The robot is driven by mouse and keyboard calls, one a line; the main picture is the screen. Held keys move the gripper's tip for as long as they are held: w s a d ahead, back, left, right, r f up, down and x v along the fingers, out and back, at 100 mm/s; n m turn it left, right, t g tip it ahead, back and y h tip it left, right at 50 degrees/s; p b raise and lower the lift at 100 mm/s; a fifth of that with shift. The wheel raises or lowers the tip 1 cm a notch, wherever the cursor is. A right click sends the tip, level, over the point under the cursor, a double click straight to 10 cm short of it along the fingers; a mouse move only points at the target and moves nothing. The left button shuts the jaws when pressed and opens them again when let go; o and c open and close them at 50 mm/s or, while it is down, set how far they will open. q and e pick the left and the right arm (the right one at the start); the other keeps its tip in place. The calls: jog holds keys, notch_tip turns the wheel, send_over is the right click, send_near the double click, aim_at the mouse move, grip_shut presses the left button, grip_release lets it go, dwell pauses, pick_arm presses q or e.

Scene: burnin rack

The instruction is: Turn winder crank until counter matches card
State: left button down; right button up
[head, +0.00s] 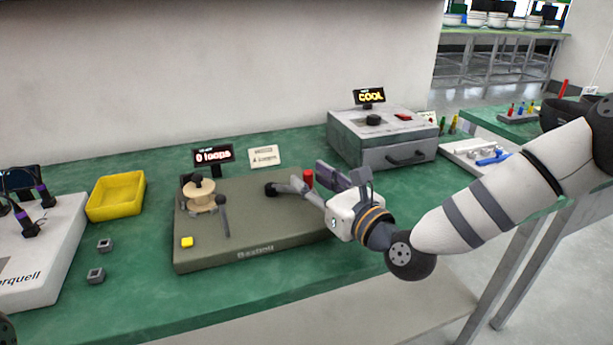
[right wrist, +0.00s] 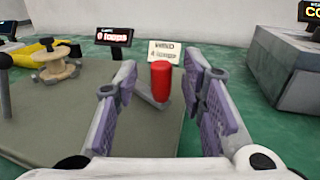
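The winder (head: 255,225) is a flat olive box on the green bench, with a pale wooden spool (head: 200,194) at its left. Its crank (head: 284,188) is a grey arm with an upright red handle (head: 308,178); the handle also shows in the right wrist view (right wrist: 161,82). The counter (head: 213,157) reads "0 loops". The white card (head: 264,156) beside it mentions loops; its number is too blurred to be sure. My right gripper (right wrist: 163,80) is open, its purple-padded fingers either side of the red handle with gaps visible.
A yellow bin (head: 116,196) and two small grey blocks lie left of the winder. A grey oven-like box (head: 382,138) showing "COOL" stands behind right. A white device (head: 40,250) stands at far left. A yellow button (head: 187,242) sits on the winder's front left.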

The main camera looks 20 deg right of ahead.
jog(key=shift+x, duration=1.05)
grip_shut()
jog(key=shift+s, duration=0.1)
